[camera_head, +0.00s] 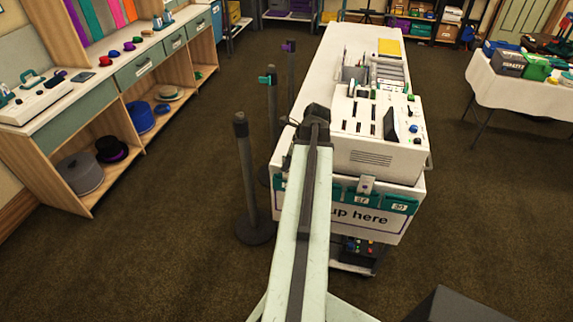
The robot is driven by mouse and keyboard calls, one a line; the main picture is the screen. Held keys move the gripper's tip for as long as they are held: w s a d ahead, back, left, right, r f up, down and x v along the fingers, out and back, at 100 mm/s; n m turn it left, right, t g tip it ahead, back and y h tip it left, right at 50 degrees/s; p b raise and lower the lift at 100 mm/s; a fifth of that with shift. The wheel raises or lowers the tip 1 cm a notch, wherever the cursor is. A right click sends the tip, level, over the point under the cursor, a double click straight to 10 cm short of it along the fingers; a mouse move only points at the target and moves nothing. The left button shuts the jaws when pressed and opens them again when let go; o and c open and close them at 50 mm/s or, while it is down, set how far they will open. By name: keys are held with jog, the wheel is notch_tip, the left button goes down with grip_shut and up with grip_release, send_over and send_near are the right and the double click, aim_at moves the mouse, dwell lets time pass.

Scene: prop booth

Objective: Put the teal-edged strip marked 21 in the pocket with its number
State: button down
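My arm reaches forward from the bottom middle, and my gripper (316,120) is its dark end, at the left edge of the white console (370,160). I cannot make out whether its fingers are apart or hold anything. Teal pockets (402,199) hang in a row on the front of the white counter. Two show small white number labels that are too small to read surely; my arm covers part of the row. I cannot pick out a teal-edged strip marked 21. The console's top has dark slots, knobs and a dark slab, with grey trays (388,72) behind.
Dark posts (247,180) with purple, teal and dark tops stand left of the counter. A shelf unit (135,90) with hats lines the left wall. A white-clothed table (510,95) with boxes stands at right. Brown floor is open on both sides.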

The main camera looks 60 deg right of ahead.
jog(key=shift+f+b, duration=0.65)
jog(key=shift+f, duration=0.15)
jog(key=c, duration=1.6)
grip_release()
jog(key=p+v, duration=0.7)
jog(key=v, duration=0.1)
jog(key=shift+w+a, duration=0.1)
jog(key=shift+w, duration=0.05)
jog(key=shift+f, duration=0.1)
